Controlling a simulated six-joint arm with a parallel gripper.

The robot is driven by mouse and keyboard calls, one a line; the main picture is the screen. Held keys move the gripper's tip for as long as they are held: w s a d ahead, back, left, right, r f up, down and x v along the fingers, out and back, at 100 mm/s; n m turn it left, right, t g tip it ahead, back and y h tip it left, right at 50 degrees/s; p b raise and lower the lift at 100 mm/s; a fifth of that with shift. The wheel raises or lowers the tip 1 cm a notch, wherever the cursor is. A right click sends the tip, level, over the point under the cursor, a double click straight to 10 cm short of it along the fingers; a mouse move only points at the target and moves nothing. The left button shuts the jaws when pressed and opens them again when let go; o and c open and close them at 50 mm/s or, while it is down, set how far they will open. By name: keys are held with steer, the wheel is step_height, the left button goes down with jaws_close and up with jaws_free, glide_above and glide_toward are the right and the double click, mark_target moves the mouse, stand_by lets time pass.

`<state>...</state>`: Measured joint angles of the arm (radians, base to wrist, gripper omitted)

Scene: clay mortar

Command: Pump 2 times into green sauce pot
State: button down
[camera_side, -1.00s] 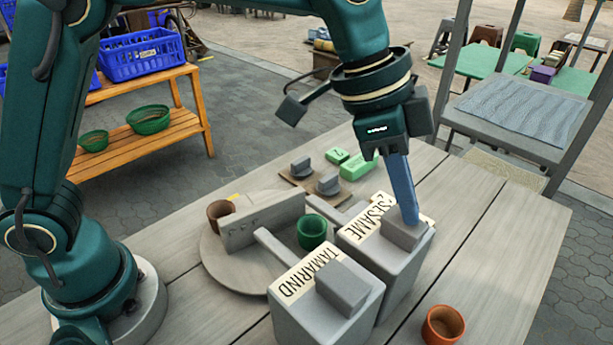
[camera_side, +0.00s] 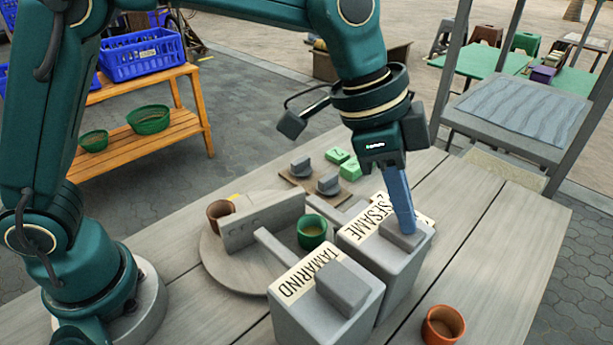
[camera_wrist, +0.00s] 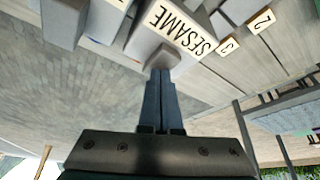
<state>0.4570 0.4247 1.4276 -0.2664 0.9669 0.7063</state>
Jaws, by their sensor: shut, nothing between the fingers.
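The green sauce pot (camera_side: 312,231) stands on the round board, near the outlet end of the SESAME dispenser; a brownish fill shows inside it. The grey SESAME dispenser (camera_side: 395,272) has a labelled top and a block-like pump head (camera_side: 404,241), which sits low. My gripper (camera_side: 407,231) is shut and empty, pointing down with its tips on that pump head. In the wrist view, the closed fingers (camera_wrist: 160,74) meet the pump head (camera_wrist: 160,57) beside the SESAME label (camera_wrist: 181,29).
The TAMARIND dispenser (camera_side: 325,307) stands in front to the left. A brown pot (camera_side: 220,212) and a grey upright plate (camera_side: 262,222) are on the round board (camera_side: 232,266). An orange pot (camera_side: 443,326) stands front right. Green number blocks (camera_side: 349,168) lie behind.

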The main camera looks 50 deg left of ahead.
stand_by(0.6)
steer(key=shift+r, duration=1.4)
steer(key=shift+f, duration=0.1)
steer(key=shift+f, duration=0.6)
steer(key=shift+f, duration=0.7)
stand_by(0.4)
steer(key=shift+r, duration=1.4)
